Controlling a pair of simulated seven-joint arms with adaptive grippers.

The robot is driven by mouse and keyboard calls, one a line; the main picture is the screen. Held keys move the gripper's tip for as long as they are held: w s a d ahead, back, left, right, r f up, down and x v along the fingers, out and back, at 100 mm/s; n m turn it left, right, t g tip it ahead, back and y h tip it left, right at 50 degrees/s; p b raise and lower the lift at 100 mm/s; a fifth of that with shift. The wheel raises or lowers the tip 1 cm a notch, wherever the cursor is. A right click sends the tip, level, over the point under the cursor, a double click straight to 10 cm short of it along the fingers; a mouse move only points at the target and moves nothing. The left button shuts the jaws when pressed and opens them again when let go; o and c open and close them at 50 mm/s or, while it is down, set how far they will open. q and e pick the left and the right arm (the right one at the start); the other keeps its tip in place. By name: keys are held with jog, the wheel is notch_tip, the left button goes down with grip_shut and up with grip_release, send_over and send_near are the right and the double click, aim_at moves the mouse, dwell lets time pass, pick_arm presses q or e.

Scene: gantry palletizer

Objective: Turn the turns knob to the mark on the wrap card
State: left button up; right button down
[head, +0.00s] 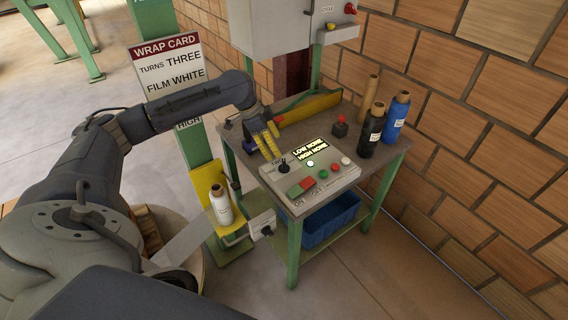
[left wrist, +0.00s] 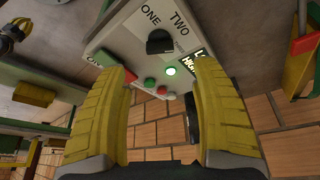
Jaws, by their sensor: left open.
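The wrap card (head: 168,65) on a green post reads "TURNS THREE" and "FILM WHITE". The turns knob (head: 284,168) is a black knob on the sloped grey control panel (head: 325,188). In the left wrist view the knob (left wrist: 159,42) shows beyond my fingertips, with the words ONE and TWO beside it; its exact pointing is too small to tell. My left gripper (head: 268,141) has yellow fingers, open and empty, just above and behind the knob, apart from it. Its fingers also frame the panel in the left wrist view (left wrist: 167,68). My right gripper is not in view.
The panel also has a lit display (head: 310,150), buttons and a red-green switch (head: 301,187). Film rolls in black (head: 371,131) and blue (head: 396,117) stand at the right of the table. A white roll (head: 221,205) stands left. A brick wall closes the back.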

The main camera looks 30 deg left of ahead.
aim_at(284, 162)
pick_arm(q)
jog(key=x, duration=0.9)
jog(key=shift+d+f, duration=0.1)
jog(key=shift+f, duration=0.2)
jog(key=shift+c, duration=0.4)
